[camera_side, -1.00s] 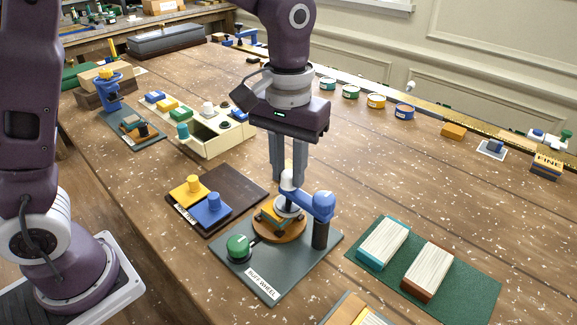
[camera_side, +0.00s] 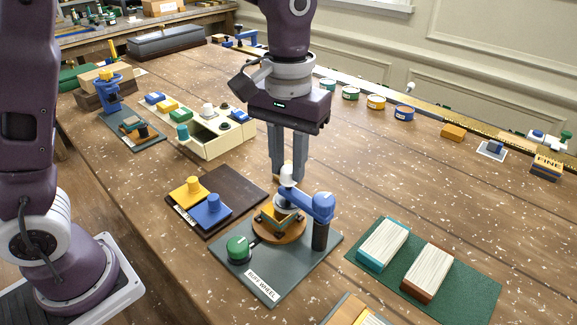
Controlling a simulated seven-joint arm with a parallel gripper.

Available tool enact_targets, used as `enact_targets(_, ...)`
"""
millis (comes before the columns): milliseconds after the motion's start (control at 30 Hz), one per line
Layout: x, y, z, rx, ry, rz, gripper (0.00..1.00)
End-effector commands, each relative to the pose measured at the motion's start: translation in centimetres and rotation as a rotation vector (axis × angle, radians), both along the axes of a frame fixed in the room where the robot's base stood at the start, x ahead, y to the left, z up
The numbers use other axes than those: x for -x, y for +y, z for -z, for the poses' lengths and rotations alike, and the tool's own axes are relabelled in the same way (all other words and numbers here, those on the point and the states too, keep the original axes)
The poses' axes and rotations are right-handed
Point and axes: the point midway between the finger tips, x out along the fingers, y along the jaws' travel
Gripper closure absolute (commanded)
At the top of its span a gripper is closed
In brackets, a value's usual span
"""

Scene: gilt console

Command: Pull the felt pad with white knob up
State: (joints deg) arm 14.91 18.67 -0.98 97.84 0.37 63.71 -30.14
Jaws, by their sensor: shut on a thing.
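The buff wheel station is a grey base plate (camera_side: 268,286) labelled "BUFF WHEEL", with a round brown wheel (camera_side: 284,236). A blue arm (camera_side: 308,202) on a dark post (camera_side: 320,236) reaches over the wheel. The white knob (camera_side: 287,174) stands at the arm's free end, above the wheel. My gripper (camera_side: 288,178) points straight down and is shut on the white knob. The felt pad under the knob is mostly hidden by the arm and too small to make out clearly. A yellow-and-green piece (camera_side: 277,219) lies on the wheel, below the arm.
A green knob (camera_side: 239,247) sits at the plate's left corner. A dark board (camera_side: 238,188) with yellow (camera_side: 189,191) and blue (camera_side: 212,210) knobbed blocks lies left. A green mat (camera_side: 455,294) with two pale blocks lies right. A cream box (camera_side: 215,148) stands behind. The table between box and paint tins is clear.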

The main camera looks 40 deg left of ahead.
Motion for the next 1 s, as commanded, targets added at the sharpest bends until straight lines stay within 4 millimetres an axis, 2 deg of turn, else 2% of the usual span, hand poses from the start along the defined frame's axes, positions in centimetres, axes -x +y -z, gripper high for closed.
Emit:
enact_targets(167,-0.1,0.0,-0.2,0.002,-0.007,-0.001,1.0)
enact_targets(200,-0.1,0.0,-0.2,0.002,-0.007,-0.001,0.7)
enact_targets(300,-0.1,0.0,-0.2,0.003,-0.006,-0.001,0.54)
enact_targets(633,-0.1,0.0,-0.6,0.002,-0.007,0.0,0.54)
enact_targets(900,-0.2,0.0,-5.9,0.003,-0.009,-0.001,0.54)
enact_targets(1000,-0.1,0.0,-6.9,0.003,-0.006,-0.001,0.54)
